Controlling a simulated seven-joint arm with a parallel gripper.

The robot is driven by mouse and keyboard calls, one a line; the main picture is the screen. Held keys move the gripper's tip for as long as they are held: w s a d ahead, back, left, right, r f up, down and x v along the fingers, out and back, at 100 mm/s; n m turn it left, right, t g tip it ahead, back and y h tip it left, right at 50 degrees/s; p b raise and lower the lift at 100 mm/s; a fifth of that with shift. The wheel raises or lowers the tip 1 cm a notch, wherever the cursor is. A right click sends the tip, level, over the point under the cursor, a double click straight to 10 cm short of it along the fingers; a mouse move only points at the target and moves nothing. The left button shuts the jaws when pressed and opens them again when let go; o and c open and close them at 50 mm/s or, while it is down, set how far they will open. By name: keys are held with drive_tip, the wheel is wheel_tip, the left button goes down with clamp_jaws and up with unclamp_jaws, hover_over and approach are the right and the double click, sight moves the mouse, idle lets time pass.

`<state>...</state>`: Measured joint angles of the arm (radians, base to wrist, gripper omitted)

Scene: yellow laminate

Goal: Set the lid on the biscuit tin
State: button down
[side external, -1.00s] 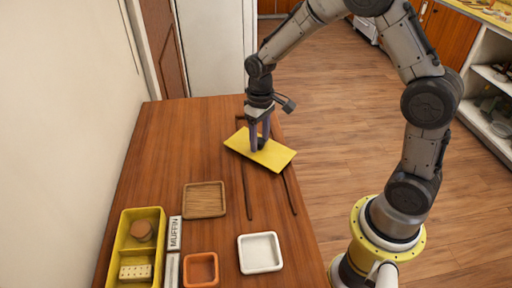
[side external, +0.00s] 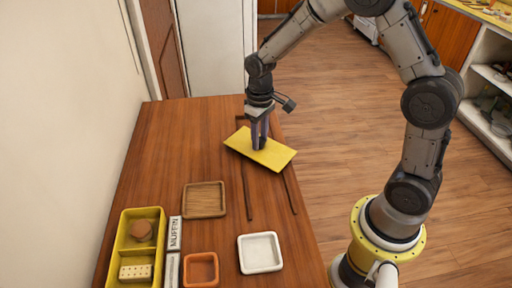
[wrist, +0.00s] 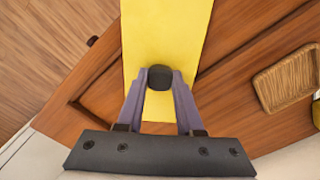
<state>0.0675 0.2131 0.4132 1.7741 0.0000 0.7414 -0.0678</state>
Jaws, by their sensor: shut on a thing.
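The lid (side external: 274,156) is a flat yellow rectangle with a dark knob (wrist: 159,77) at its middle. It lies across or just above two dark strips near the table's far right edge; I cannot tell whether it touches them. My gripper (side external: 258,146) points down at the lid's middle. In the wrist view my gripper (wrist: 158,90) has its two fingers on either side of the knob, shut on it. The lid (wrist: 165,25) also fills the middle of that view. The biscuit tin (side external: 127,245) is yellow and open at the near left, with a round brown biscuit and a pale dotted biscuit in separate compartments.
A wooden tray (side external: 204,200), a white tray (side external: 260,253) and an orange tray (side external: 201,270) stand empty on the table. A label reading MUFFIN (side external: 175,233) is beside the tin. The table's middle left is clear. A wall borders the left side.

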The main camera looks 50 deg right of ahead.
drive_tip(key=shift+r, duration=3.45)
